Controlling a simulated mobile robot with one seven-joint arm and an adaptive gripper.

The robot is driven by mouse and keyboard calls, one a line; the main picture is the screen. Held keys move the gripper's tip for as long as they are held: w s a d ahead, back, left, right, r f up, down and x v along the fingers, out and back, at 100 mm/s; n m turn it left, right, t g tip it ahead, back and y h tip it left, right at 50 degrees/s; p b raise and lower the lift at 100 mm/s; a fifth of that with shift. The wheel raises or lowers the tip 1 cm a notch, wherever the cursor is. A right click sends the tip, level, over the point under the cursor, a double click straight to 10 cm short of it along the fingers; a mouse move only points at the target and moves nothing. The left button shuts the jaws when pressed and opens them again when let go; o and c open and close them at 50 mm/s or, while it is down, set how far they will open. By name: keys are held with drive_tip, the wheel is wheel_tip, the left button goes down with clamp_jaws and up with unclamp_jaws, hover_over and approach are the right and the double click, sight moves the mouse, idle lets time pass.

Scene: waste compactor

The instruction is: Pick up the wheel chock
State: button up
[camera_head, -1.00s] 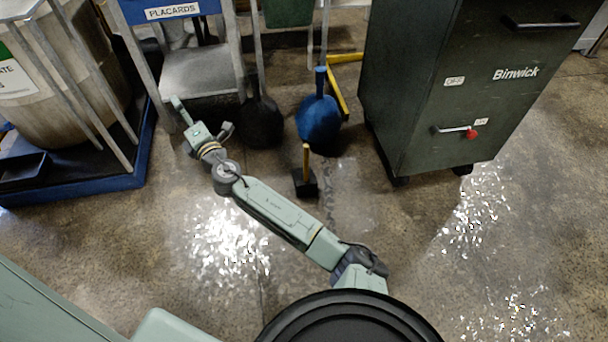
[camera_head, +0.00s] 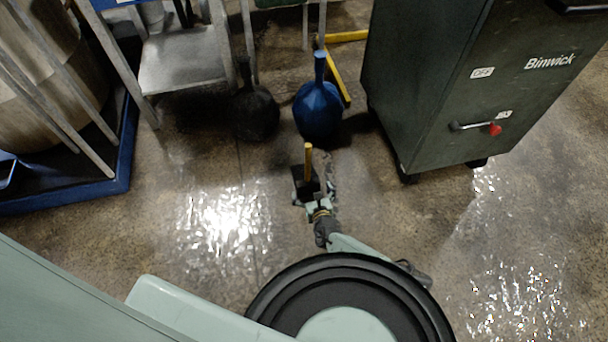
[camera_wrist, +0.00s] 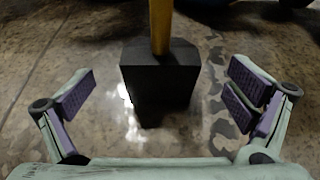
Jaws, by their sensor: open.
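The wheel chock (camera_head: 303,187) is a black block with an upright yellow handle, standing on the floor. It also shows in the wrist view as a dark block (camera_wrist: 160,77), centred ahead of my gripper, with the handle rising out of the top of the picture. My gripper (camera_wrist: 162,105) is open, its purple-padded fingers spread left and right of the block, with visible gaps to it. In the head view my gripper (camera_head: 318,205) is right at the chock and covers part of it.
A blue round-bottomed object (camera_head: 318,110) and a black one (camera_head: 256,113) stand behind the chock. A dark green Binwick machine (camera_head: 440,115) stands at right. A metal-shelved stand (camera_head: 185,62) and a blue-edged platform (camera_head: 125,165) are at left. Floor around the chock is clear.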

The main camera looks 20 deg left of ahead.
sight(309, 185)
drive_tip(key=b+x, duration=0.2)
drive_tip(key=x, duration=0.2)
drive_tip(key=shift+w+a+f, duration=0.15)
drive_tip(key=shift+a+f, duration=0.05)
drive_tip(key=b+x, duration=0.3)
drive_tip(key=x, duration=0.1)
drive_tip(key=shift+f, duration=0.25)
drive_tip(key=shift+w+a+b, duration=0.2)
drive_tip(key=shift+w+b, duration=0.1)
drive_tip(key=shift+w, duration=0.2)
drive_tip(key=shift+c, duration=0.3)
drive_tip(key=c, duration=1.6)
drive_tip(key=shift+w+r, duration=0.15)
drive_tip(key=shift+r, duration=0.05)
drive_tip(key=shift+c, duration=0.5)
